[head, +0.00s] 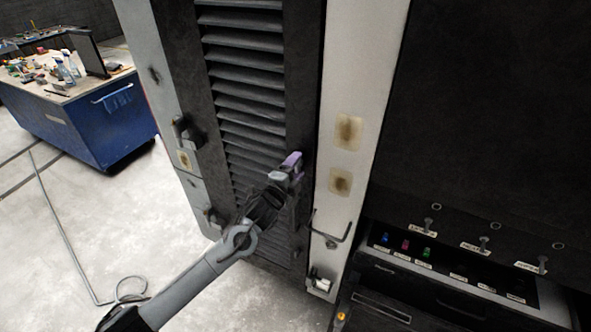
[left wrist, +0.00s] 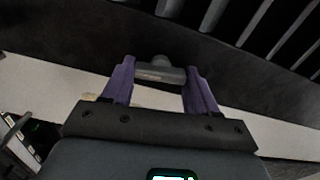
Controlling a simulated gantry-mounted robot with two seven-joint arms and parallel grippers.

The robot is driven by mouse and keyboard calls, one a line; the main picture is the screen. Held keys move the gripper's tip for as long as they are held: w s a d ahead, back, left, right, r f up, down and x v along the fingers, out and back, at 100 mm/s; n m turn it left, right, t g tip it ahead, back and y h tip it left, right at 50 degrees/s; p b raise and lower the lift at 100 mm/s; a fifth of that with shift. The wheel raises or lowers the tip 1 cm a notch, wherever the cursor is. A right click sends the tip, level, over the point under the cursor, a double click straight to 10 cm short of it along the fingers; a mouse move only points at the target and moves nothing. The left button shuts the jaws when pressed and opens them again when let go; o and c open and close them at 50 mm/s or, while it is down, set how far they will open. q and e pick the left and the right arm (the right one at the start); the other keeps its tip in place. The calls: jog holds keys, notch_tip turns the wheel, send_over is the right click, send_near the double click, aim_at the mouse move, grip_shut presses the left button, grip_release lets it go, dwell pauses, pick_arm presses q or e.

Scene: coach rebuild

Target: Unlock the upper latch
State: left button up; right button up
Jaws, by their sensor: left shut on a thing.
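The upper latch (left wrist: 158,75) shows in the left wrist view as a dark grey bar with a round hub behind it, on the dark edge of the louvred door (head: 245,90). My left gripper (head: 292,163) has purple fingers and is at the door's right edge in the head view. In the left wrist view my left gripper (left wrist: 158,82) is shut on the latch, one finger at each end of the bar. In the head view the gripper hides most of the latch. My right gripper is not in view.
A pale post (head: 360,75) with two brownish patches stands right of the door. A bent metal handle (head: 331,238) sticks out below. An open compartment with labelled switches (head: 405,245) is at lower right. A blue workbench (head: 90,120) stands at far left; floor between is mostly clear.

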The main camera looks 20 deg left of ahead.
pick_arm(q)
jog(key=shift+m, duration=0.7)
jog(key=o, duration=1.1)
jog(key=shift+c, duration=0.2)
jog(key=shift+s, duration=0.15)
jog(key=s+a+b, duration=0.1)
jog(key=s+b, duration=0.1)
jog(key=s, duration=0.8)
jog(key=shift+s, duration=0.25)
jog(key=shift+a, duration=0.1)
